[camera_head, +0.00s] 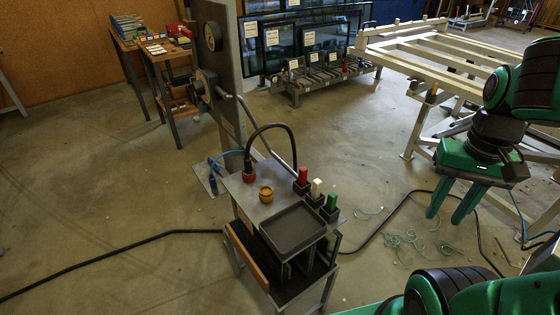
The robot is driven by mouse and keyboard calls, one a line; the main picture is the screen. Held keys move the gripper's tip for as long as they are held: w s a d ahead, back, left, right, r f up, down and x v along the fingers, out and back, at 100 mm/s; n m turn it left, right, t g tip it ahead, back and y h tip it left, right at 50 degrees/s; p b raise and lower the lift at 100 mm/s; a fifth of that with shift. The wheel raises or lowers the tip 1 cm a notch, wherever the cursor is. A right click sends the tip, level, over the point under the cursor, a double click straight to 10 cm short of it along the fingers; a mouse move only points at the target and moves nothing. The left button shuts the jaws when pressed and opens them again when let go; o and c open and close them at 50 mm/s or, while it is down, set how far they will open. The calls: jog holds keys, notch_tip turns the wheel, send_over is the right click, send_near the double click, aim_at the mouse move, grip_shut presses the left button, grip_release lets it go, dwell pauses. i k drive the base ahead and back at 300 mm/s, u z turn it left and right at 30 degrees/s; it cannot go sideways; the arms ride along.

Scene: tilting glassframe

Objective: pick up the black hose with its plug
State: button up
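A black hose (270,127) arches up over the small metal cart near the middle of the view. Its left end comes down to an orange-red plug (249,177) at the cart top's back left. Its other end goes down behind the coloured blocks on the cart. A yellow round fitting (266,194) sits on the cart top beside the plug. My gripper (445,216) is at the right, well apart from the hose. Its two green fingers point down, spread apart, with nothing between them.
The cart (240,192) carries a grey tray (293,230) and red, white and green upright pieces. A post with a wheel stands behind it. A black cable (110,258) and green cord (405,242) lie on the floor. A pale frame (420,62) stands back right. Floor at left is mostly free.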

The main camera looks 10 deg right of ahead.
aim_at(247, 160)
jog(key=z, duration=2.35)
jog(key=k, duration=2.05)
jog(key=u, duration=0.9)
jog(key=i, duration=1)
